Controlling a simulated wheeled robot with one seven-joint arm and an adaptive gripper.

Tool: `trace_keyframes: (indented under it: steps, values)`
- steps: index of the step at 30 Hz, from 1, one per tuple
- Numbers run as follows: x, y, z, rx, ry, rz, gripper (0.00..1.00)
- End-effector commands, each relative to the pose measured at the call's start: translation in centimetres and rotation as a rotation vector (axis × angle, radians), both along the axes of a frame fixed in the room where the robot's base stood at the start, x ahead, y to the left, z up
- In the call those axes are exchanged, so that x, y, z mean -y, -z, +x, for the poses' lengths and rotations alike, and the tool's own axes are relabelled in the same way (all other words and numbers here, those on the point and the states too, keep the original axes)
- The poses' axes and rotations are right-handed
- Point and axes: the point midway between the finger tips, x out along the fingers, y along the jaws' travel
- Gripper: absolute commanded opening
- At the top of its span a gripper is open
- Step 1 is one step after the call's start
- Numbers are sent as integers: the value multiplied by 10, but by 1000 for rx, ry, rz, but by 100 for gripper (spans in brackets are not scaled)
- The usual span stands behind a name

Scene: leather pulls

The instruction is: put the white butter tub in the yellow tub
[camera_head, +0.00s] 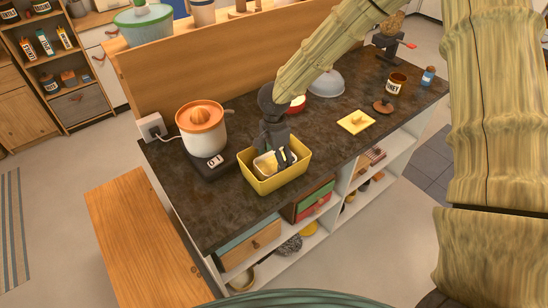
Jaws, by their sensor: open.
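The yellow tub (279,183) is a rectangular open container on the dark countertop, to the right of the juicer. The white butter tub (262,166) shows inside it, with pale yellow contents. My gripper (284,157) reaches down into the yellow tub, with its dark fingers at the butter tub's right part. The gripper is open. The fingers cover part of the butter tub, and I cannot tell whether they touch it. The butter tub's underside is hidden by the yellow tub's front wall.
An orange and white juicer (203,130) stands close to the left of the yellow tub. A yellow square dish (356,122), a brown mug (396,84) and a grey dome (327,84) stand to the right. A wooden board (190,72) rises behind the counter. The left front counter is clear.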

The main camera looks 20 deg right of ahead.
Motion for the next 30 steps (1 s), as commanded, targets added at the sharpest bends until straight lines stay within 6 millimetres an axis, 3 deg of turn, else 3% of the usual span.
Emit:
trace_keyframes:
  steps: [8,21,30]
  values:
    - [0,-22,1,2,2,3,85]
    - [0,-98,1,3,1,2,85]
    - [0,-119,0,1,0,0,85]
